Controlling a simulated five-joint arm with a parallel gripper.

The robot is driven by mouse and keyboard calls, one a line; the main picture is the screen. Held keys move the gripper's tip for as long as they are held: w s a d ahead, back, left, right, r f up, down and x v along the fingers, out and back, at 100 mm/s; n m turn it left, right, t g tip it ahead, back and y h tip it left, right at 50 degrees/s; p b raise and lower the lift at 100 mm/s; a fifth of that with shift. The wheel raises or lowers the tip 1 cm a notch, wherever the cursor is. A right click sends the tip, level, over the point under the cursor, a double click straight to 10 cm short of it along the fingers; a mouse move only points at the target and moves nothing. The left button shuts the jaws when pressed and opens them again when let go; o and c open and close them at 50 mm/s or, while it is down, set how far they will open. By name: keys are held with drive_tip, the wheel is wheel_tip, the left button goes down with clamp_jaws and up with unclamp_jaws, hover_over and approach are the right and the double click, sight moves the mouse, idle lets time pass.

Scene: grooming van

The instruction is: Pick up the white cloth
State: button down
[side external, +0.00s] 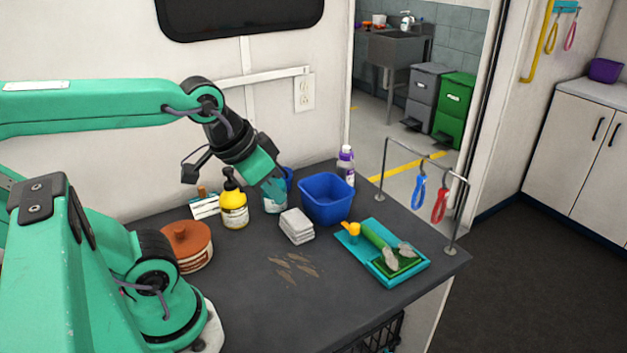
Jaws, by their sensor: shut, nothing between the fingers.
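The white cloth (297,226) lies folded in a small, pale, layered stack on the dark table, in front of the blue tub. My gripper (276,190) points down and to the right, above and behind the cloth in the picture and apart from it. Its fingers are shut with nothing held. They overlap a small teal and white container (273,206) in the view, so I cannot tell how close they are to it.
A blue tub (327,213) and a yellow bottle (234,217) flank the cloth. A brown lidded pot (187,240) stands left. A teal tray (411,271) with tools lies right. Brown scraps (290,270) lie in front. The table's front middle is otherwise clear.

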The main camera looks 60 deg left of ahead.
idle(0.3)
drive_tip(key=c, duration=0.8)
unclamp_jaws()
drive_tip(key=shift+w, duration=0.1)
drive_tip(key=n+g, duration=0.5)
drive_tip(key=n, duration=1.3)
hover_over(299, 221)
drive_tip(key=f, duration=1.6)
drive_tip(key=shift+d, duration=0.25)
drive_tip(key=shift+a+f+g, duration=0.2)
drive_tip(key=shift+f+g, duration=0.1)
drive_tip(key=shift+f, duration=0.05)
